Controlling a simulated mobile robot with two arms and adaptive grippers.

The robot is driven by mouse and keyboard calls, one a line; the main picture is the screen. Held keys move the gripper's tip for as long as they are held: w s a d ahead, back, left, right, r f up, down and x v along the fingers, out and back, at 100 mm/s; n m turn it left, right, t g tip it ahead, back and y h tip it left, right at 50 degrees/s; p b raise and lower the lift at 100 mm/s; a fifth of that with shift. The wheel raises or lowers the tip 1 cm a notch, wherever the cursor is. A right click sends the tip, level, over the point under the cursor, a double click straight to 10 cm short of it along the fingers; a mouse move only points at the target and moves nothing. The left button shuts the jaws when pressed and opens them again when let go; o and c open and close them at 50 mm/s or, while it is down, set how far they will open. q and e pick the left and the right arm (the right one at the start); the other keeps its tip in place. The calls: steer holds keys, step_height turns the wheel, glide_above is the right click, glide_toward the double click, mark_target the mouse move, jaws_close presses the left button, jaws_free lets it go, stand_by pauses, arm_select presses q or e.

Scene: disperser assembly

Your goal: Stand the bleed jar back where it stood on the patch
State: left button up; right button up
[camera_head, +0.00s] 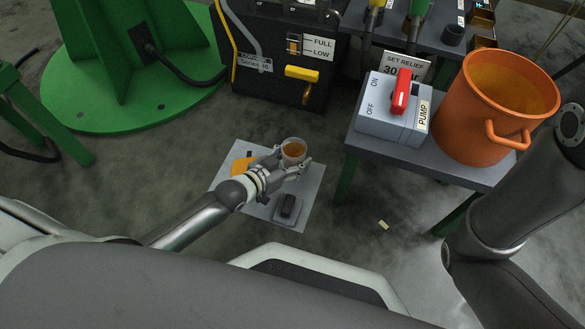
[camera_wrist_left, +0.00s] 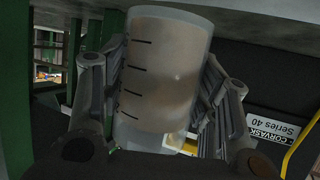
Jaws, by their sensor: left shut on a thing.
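The bleed jar (camera_head: 293,150) is a clear, open-topped cup with amber-brown contents. My left gripper (camera_head: 291,168) is shut on it and holds it about upright over the upper part of the pale grey patch (camera_head: 308,190) on the floor. I cannot tell whether the jar's base touches the patch. In the left wrist view the jar (camera_wrist_left: 165,75) shows dark level marks and sits between both fingers of the left gripper (camera_wrist_left: 165,100). My right arm comes in at the right edge, but its gripper is out of view.
On the patch are an orange-yellow object (camera_head: 242,164), partly hidden by my arm, and a dark block on a grey base (camera_head: 288,209). At right stands a table with a pump switch box (camera_head: 390,112) and orange pot (camera_head: 478,115). The black unit (camera_head: 280,65) stands behind.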

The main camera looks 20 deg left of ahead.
arm_select(q)
step_height(320, 180, down, 4)
steer(key=b, duration=0.2)
steer(key=shift+r+b, duration=0.25)
steer(key=shift+b, duration=0.15)
steer(key=shift+r, duration=0.1)
steer(key=o, duration=0.8)
